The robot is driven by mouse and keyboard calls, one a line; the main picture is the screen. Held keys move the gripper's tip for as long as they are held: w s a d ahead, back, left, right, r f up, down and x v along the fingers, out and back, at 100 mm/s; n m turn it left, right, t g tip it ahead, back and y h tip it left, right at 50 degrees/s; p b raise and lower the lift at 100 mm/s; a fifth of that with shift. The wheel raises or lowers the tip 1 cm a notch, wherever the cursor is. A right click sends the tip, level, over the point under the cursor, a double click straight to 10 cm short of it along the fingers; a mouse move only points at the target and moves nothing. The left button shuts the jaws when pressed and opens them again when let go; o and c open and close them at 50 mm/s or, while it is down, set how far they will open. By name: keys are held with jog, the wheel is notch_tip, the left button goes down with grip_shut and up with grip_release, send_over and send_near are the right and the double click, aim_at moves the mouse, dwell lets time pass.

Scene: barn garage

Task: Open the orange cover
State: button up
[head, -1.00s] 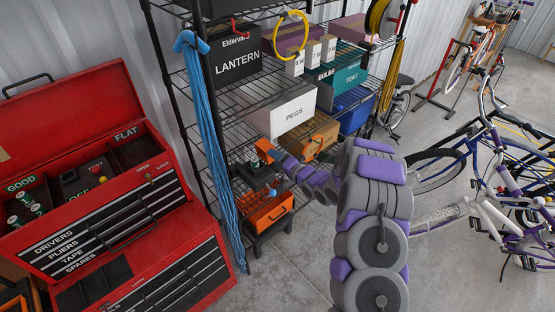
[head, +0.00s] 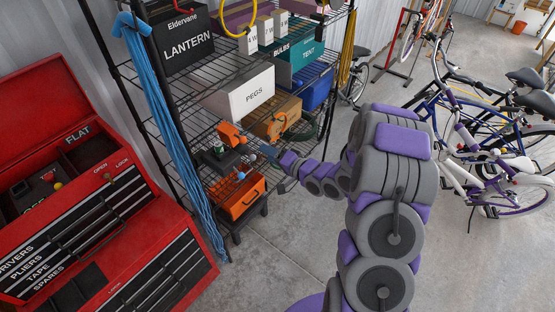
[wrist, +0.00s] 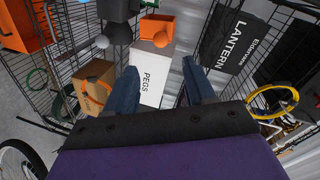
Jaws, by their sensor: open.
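A dark machine (head: 222,158) sits on the lower wire shelf. An orange upper piece (head: 230,135) is at its top, and an orange front panel (head: 240,200) with a dark handle is below. I cannot tell which orange part is the cover. My gripper (head: 277,170) is open and empty, just right of the machine and apart from the orange panel. Its two blue fingers (wrist: 162,88) point towards the shelf in the wrist view.
A white PEGS box (head: 240,92), a cardboard box (head: 276,117) and a black LANTERN box (head: 185,42) stand on the rack. A blue rope (head: 165,110) hangs on its left post. A red toolbox (head: 50,190) is left. Bicycles (head: 500,160) stand right, with bare floor between.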

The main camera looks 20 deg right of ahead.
jog(key=shift+v, duration=1.5)
jog(key=d+f+n+g+h+b, duration=0.3)
jog(key=d+f+h+b, duration=0.1)
jog(key=d+h+b, duration=0.15)
jog(key=s+d+g+h+b, duration=0.3)
jog(key=s+h+b, duration=0.25)
jog(key=s, duration=0.35)
jog(key=s+a+n+g+b, duration=0.1)
jog(key=s+a+g+b, duration=0.2)
jog(key=s, duration=0.7)
jog(key=s+a+f+n+g+y+b, duration=0.1)
jog(key=s+a+g+b, duration=0.2)
jog(key=s, duration=0.8)
jog(key=s+a+n+g+y+b, duration=0.1)
jog(key=s+a+b, duration=0.3)
jog(key=s, duration=0.7)
jog(key=shift+a+f+n+g, duration=0.35)
jog(key=shift+a+g, duration=0.25)
jog(key=shift+g, duration=0.3)
